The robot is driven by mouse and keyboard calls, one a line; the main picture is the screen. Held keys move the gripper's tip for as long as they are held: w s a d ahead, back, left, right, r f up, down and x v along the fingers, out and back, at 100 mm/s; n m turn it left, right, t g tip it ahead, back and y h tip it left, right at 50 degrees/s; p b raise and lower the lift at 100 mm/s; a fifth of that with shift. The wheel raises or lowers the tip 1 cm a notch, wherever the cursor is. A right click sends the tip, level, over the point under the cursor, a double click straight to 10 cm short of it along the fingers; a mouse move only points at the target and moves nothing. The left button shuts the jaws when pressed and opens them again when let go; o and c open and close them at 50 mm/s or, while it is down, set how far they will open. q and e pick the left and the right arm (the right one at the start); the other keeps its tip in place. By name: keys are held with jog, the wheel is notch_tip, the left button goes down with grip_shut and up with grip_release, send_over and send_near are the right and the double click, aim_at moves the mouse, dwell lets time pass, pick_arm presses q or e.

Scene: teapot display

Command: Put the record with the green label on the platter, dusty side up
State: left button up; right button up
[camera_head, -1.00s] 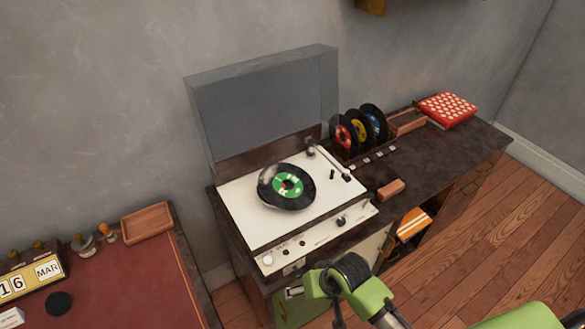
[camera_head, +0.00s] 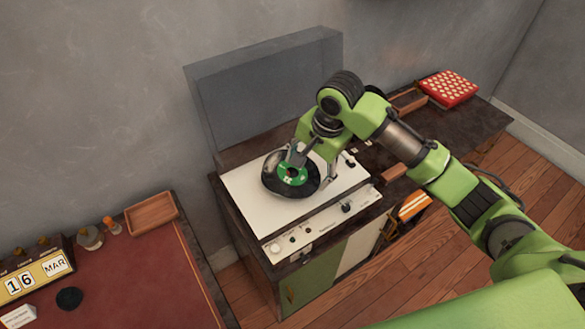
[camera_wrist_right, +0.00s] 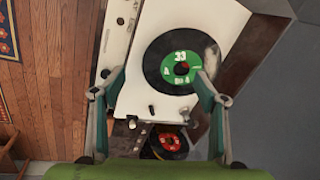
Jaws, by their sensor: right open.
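The record with the green label (camera_head: 271,187) lies on the turntable (camera_head: 240,205), label up, covering the platter. A pale grey smear that looks like dust shows on its upper face. The record also shows in the wrist view (camera_wrist_right: 158,82), where its label reads 33. My right gripper (camera_head: 314,170) is open above the record's right part. In the wrist view its two fingers (camera_wrist_right: 160,84) stand apart near the record's lower edge, with nothing held between them. Whether a fingertip touches the record I cannot tell. My left gripper is not in view.
The raised clear lid (camera_head: 265,90) stands behind the turntable. A red-labelled record (camera_wrist_right: 170,143) is near the gripper in the wrist view; my arm hides the record rack in the head view. A red dotted box (camera_head: 449,88) is at the far right. A red-topped desk (camera_head: 150,265) stands left.

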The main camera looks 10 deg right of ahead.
notch_tip(320, 180, up, 3)
jog(key=w+d+m, duration=0.1)
jog(key=d+m, duration=0.1)
jog(key=p, duration=0.1)
send_over(305, 185)
jog(key=s, duration=0.1)
jog(key=f, duration=0.7)
jog(key=shift+d+f, duration=0.35)
jog(key=shift+f, duration=0.05)
jog(key=shift+f+p, duration=0.45)
jog(key=shift+f, duration=0.1)
jog(key=p+x, duration=0.1)
jog(key=x, duration=0.2)
jog(key=shift+f, duration=0.75)
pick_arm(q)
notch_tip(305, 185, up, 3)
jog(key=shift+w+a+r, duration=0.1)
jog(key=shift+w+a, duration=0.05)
pick_arm(e)
jog(key=shift+h, duration=0.3)
jog(key=c, duration=1.2)
jog(key=shift+r, duration=0.15)
